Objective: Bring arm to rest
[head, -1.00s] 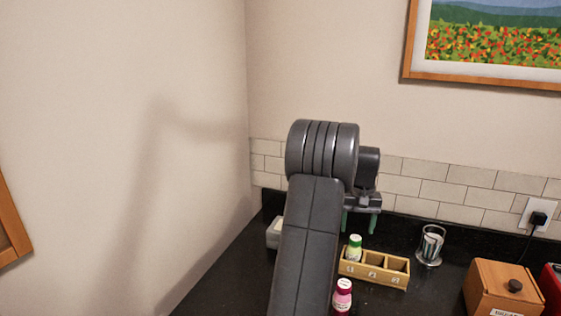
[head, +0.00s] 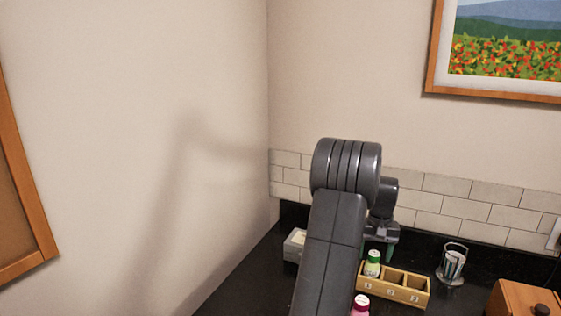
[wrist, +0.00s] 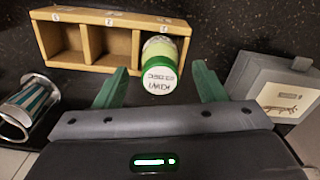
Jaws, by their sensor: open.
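My arm (head: 330,245) reaches up and over the dark counter in the head view. My gripper (head: 378,252) hangs at its end with green fingers pointing down, partly hidden behind the arm. In the wrist view my gripper (wrist: 160,84) has its green fingers spread apart. A green-capped bottle (wrist: 163,66) stands in an end compartment of a wooden box (wrist: 88,62) and shows between the fingers. I cannot tell whether the fingers touch it. In the head view the bottle (head: 372,264) is in the left compartment of the box (head: 408,296).
A pink-labelled bottle (head: 360,305) stands in front of the box. A metal cup (head: 452,264) and a wooden container (head: 522,300) are to the right. A grey box (head: 294,244) sits left of the arm near the wall corner. The tiled wall (head: 450,195) is close behind.

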